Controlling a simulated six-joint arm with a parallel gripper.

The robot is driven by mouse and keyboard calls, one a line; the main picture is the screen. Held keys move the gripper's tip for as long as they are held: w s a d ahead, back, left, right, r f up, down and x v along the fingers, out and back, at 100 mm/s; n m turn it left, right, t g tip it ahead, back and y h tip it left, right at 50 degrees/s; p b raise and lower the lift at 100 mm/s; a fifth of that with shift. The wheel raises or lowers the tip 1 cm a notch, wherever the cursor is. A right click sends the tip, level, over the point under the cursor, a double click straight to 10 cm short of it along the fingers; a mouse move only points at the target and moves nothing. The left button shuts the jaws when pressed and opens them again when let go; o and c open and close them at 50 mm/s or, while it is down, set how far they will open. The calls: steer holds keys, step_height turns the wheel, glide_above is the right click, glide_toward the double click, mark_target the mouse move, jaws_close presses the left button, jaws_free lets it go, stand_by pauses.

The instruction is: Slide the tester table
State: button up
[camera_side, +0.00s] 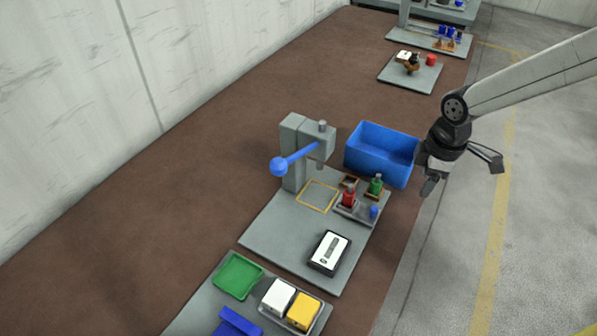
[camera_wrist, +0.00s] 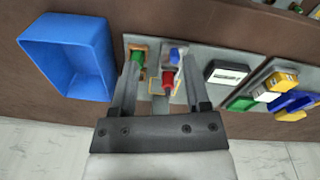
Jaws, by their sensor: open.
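A grey plate (camera_side: 270,240) lies on the brown bench and bears a press with a blue ball-ended lever (camera_side: 296,158). A black box with a white face (camera_side: 329,253), which looks like a tester, sits at its near right corner. A red bottle (camera_side: 348,197), a green bottle (camera_side: 376,185) and a small blue item (camera_side: 374,211) stand at its right edge. I cannot tell which part is the tester table. My gripper (camera_side: 430,187) is open and empty, up by the bench's right edge. In the wrist view its fingers (camera_wrist: 160,72) frame the bottles; the press is largely hidden.
A blue bin (camera_side: 382,155) stands behind the plate, close to my gripper; it also shows in the wrist view (camera_wrist: 68,55). A nearer plate carries a green tray (camera_side: 238,275), white and yellow blocks and a blue part. Bare bench lies left of the plates.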

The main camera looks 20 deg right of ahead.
mark_target(374, 208)
steer(key=w+a+f+n, duration=0.1)
steer(key=a+n, duration=0.1)
steer(key=w+a+f+n, duration=0.1)
steer(key=a+n, duration=0.1)
steer(key=a, duration=0.1)
steer(key=w+a+f+n, duration=0.1)
steer(key=a+n, duration=0.1)
steer(key=shift+w+a+f+g, duration=0.1)
steer(key=shift+a+g, duration=0.3)
steer(key=shift+f, duration=0.15)
steer(key=shift+f, duration=3.75)
steer(key=shift+c, duration=0.2)
jaws_close()
